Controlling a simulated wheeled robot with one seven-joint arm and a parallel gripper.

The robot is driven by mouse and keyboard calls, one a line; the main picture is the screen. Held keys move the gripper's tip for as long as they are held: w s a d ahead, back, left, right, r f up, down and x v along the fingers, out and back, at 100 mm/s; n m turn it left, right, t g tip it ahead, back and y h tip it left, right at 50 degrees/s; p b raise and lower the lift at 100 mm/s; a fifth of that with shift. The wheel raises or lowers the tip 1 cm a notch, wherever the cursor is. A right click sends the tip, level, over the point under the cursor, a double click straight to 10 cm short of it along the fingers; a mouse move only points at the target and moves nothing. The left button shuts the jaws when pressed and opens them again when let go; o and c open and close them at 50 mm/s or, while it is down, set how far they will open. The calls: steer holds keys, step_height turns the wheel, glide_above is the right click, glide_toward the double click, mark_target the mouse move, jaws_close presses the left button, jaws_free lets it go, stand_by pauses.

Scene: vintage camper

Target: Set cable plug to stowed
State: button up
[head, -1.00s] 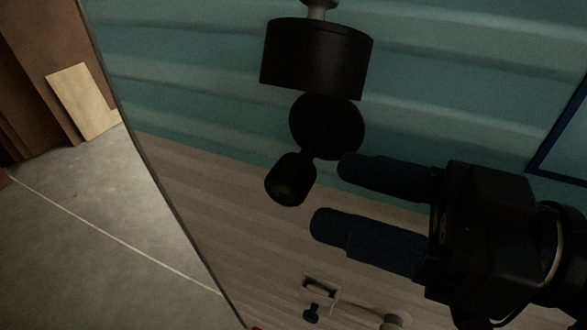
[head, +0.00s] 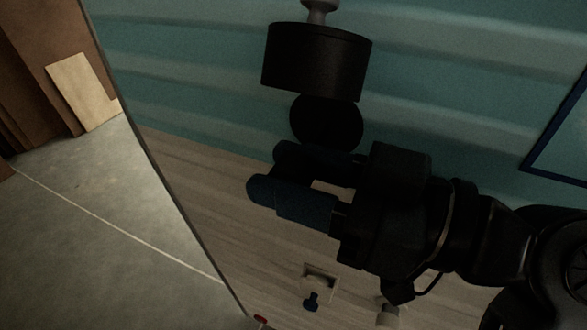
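A black drum-shaped fitting (head: 317,60) is on the teal wall, with a round black disc (head: 326,122) just below it. The dark plug-like piece that hung below the disc earlier is now hidden, or merges with the dark fingers. My gripper (head: 268,172) reaches in from the right, its fingers pointing left, over the place just below the disc. One finger looks blue and the other nearly black. A small pale gap shows between them near the palm. I cannot tell whether they touch or hold the plug.
A blue frame (head: 552,150) is at right. Open grey floor (head: 95,215) lies at left.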

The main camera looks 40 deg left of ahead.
jaws_close()
steer(key=shift+w+a+f+b, duration=0.15)
steer(key=shift+w+b, duration=0.25)
steer(key=shift+w, duration=0.2)
steer(key=shift+w+a+b, duration=0.1)
steer(key=shift+w+b, duration=0.3)
steer(key=shift+w, duration=0.2)
steer(key=shift+w+a, duration=0.15)
steer(key=shift+w, duration=0.45)
steer(key=shift+o, duration=2.2)
jaws_free()
steer(key=b+v, duration=0.2)
steer(key=v, duration=0.5)
steer(key=shift+d, duration=0.4)
steer(key=shift+w, duration=0.1)
